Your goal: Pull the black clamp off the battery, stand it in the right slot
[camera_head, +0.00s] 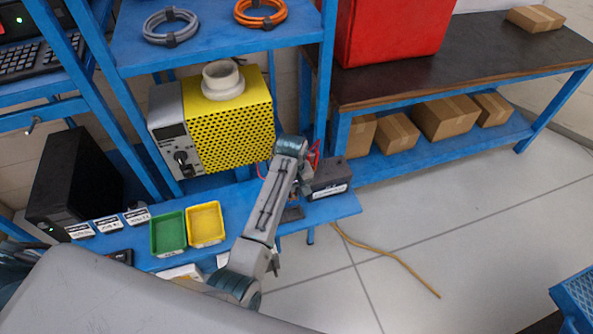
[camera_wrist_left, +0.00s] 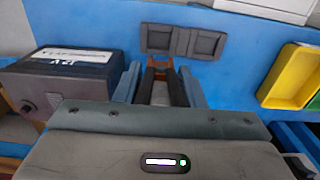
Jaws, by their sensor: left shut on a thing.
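My left gripper (camera_wrist_left: 160,88) is shut on the black clamp (camera_wrist_left: 176,86), whose two dark handles and orange-brown jaws show between the fingers in the wrist view. The clamp is beside the battery (camera_wrist_left: 62,72), with a gap between them. The battery, dark with a white label, also shows in the head view (camera_head: 331,180), right of my left wrist. The dark two-slot holder (camera_wrist_left: 183,42) lies just beyond the clamp's jaws in the wrist view; both slots look empty. In the head view my arm partly covers the holder (camera_head: 292,213) and hides the clamp. My right gripper is not in view.
A yellow tray (camera_head: 206,224) and a green tray (camera_head: 168,234) sit left of my arm on the blue bench. A yellow perforated unit (camera_head: 230,125) stands behind. Something red (camera_head: 316,155) shows by the battery. The bench ends just right of the battery.

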